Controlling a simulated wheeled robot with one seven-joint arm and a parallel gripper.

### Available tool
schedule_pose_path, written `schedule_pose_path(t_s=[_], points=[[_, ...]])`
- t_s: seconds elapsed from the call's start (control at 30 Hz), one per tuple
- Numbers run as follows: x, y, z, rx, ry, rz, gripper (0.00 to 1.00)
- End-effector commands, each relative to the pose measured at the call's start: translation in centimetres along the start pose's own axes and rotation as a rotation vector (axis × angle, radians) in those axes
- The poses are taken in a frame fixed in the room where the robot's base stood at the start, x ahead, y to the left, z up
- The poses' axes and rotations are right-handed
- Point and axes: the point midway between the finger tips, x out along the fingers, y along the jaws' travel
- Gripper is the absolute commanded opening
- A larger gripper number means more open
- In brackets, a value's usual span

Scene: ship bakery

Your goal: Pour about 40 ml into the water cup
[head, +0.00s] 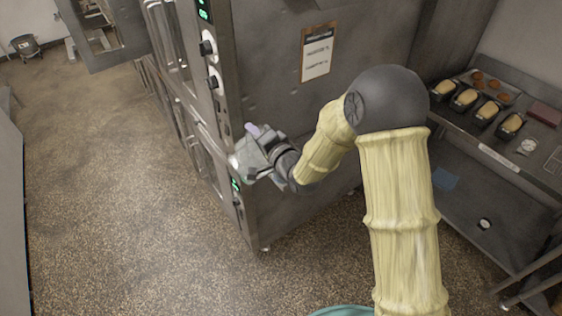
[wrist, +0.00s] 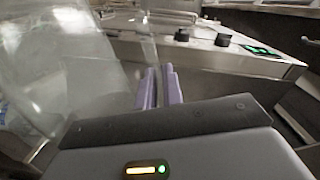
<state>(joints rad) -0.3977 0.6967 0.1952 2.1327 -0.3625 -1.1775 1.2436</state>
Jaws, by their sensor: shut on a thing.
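My gripper (head: 253,131) is beside the front corner of the steel oven in the head view. Its purple fingers also show in the wrist view (wrist: 159,86), close together. They are shut on a clear see-through vessel (wrist: 65,65) that fills the left of the wrist view. In the head view this vessel (head: 247,163) is a small pale shape at the gripper, partly hidden by it. I cannot tell the vessel's full shape, its tilt, or how much liquid it holds. I cannot make out the water cup in either view.
The tall steel oven (head: 285,105), with knobs and green displays, stands close to my gripper. A steel bench (head: 535,165) at the right holds several loaf tins (head: 487,112) and a tray of brown rolls. Speckled floor (head: 110,190) lies open at the left.

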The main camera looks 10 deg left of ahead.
Motion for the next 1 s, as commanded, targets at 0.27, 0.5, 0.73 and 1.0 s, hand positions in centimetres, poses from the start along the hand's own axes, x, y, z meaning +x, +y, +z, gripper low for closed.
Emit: schedule_pose_path(t_s=[0.27, 0.5, 0.73, 1.0], points=[[0.0, -0.3, 0.3, 0.006, -0.001, -0.003, 0.00], [0.0, -0.5, 0.8, 0.008, -0.001, -0.003, 0.00], [0.0, -0.6, 1.3, 0.009, -0.001, -0.003, 0.00], [0.0, -0.7, 1.6, 0.012, -0.001, -0.003, 0.00]])
